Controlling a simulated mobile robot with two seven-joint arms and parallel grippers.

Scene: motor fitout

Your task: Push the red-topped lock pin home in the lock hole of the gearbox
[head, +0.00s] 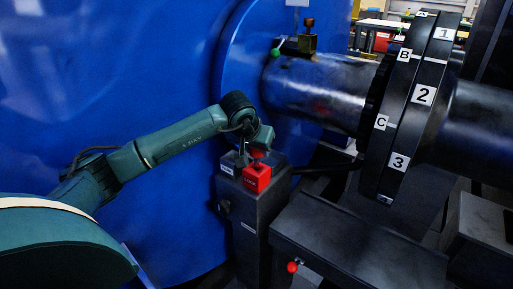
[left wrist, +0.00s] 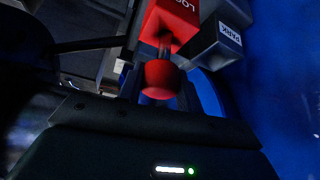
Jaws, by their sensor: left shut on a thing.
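The lock pin's round red top (left wrist: 162,78) sits between the fingers of my left gripper (left wrist: 160,92) in the left wrist view; the gripper is shut on it. The dark pin shaft (left wrist: 165,45) points at the red block (left wrist: 178,18) marked LOCK; its tip is at or in that block, and how deep I cannot tell. In the head view the left gripper (head: 250,153) is just above the red LOCK block (head: 257,178) on the dark gearbox housing (head: 258,215). The pin's red top (head: 257,153) shows partly there. My right gripper is not in view.
A grey block marked PARK (left wrist: 225,42) stands beside the LOCK block. A large blue casing (head: 130,60) rises behind my arm. A shaft (head: 315,90) with a lettered and numbered coupling (head: 410,110) lies at right. A red-knobbed lever (head: 292,267) is at lower middle.

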